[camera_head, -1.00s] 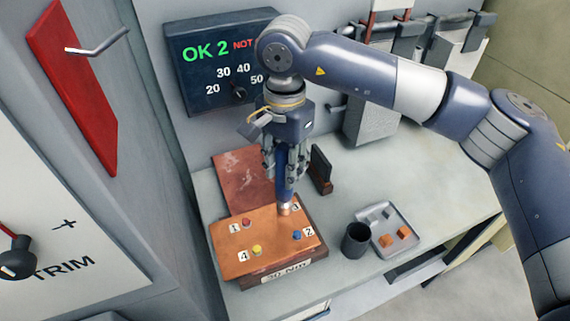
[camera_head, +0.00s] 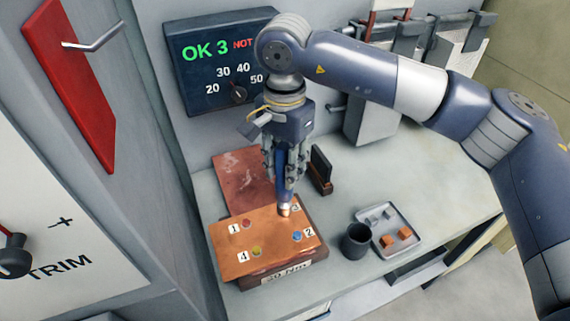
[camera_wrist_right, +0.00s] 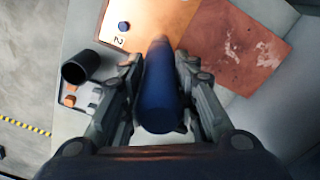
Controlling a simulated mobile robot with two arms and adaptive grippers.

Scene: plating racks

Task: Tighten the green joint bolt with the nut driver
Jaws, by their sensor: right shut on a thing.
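My right gripper (camera_head: 284,176) is shut on the blue nut driver (camera_head: 283,190), which it holds upright over the copper joint plate (camera_head: 262,236). The driver's metal tip rests at the plate's far right corner, by a partly covered number label. No green bolt shows; the tip hides that spot. A red bolt (camera_head: 247,224) is by label 1, a blue bolt (camera_head: 297,236) by label 2 and a yellow bolt (camera_head: 256,251) by label 4. In the right wrist view the driver's handle (camera_wrist_right: 160,95) sits between the fingers. My left gripper is not in view.
The display box (camera_head: 222,62) reads "OK 3" in green and "NOT" in red, above a dial. A dark cup (camera_head: 356,241) and a grey tray (camera_head: 409,250) with orange blocks stand right of the plate. A dark upright holder (camera_head: 320,170) is close behind the driver.

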